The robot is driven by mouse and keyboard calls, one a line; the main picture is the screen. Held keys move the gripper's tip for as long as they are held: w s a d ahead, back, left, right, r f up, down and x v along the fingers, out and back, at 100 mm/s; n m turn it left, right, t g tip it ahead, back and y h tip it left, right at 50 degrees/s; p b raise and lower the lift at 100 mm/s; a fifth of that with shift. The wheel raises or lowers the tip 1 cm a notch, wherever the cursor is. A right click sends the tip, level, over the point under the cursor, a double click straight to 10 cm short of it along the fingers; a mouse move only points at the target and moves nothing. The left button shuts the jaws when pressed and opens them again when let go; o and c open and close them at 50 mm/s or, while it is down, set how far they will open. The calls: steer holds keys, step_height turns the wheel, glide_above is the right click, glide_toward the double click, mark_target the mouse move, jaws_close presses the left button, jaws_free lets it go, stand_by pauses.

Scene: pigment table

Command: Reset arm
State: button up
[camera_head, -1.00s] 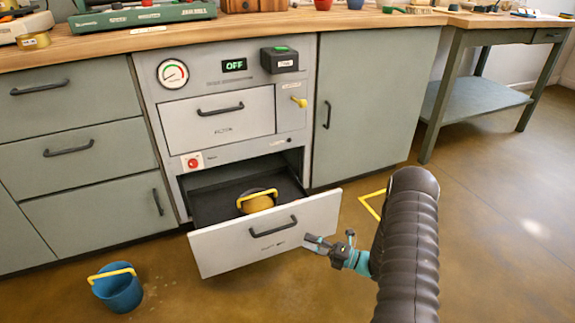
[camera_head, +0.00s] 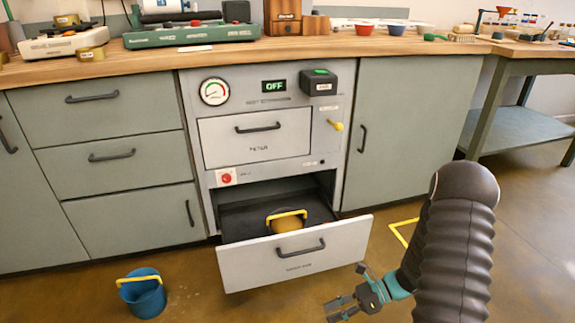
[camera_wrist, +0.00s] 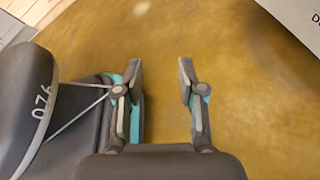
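My gripper (camera_head: 351,291) is in front of the lower right of the open drawer, low over the floor and apart from the drawer. In the wrist view my gripper (camera_wrist: 159,80) has its two fingers spread with nothing between them, only brown floor beyond. The open lower drawer (camera_head: 345,244) of the grey machine holds a round container with a yellow handle (camera_head: 287,214). A corner of a pale panel (camera_wrist: 298,18) shows at the top right of the wrist view.
A blue bucket (camera_head: 144,295) with a yellow handle stands on the floor at the left. A wooden counter (camera_head: 220,56) tops the green cabinets. A side table (camera_head: 525,127) stands at the right. Yellow tape (camera_head: 398,232) marks the floor. Floor around my gripper is clear.

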steer(key=s+d+r+n+t+h+p, duration=0.1)
steer(key=s+r+n+t+h, duration=0.1)
steer(key=s+r+n+h, duration=0.2)
steer(key=s+d+r+n+t+h+p, duration=0.1)
steer(key=s+r+n+t+h, duration=0.2)
steer(key=r+n, duration=0.7)
steer(key=s+d+r+n+t+h+p, duration=0.1)
steer(key=s+r+n+t+h, duration=0.2)
steer(key=r, duration=2)
steer(key=s+n+h, duration=0.3)
steer(key=s, duration=0.2)
steer(key=shift+n+p, duration=0.35)
steer(key=shift+n, duration=0.05)
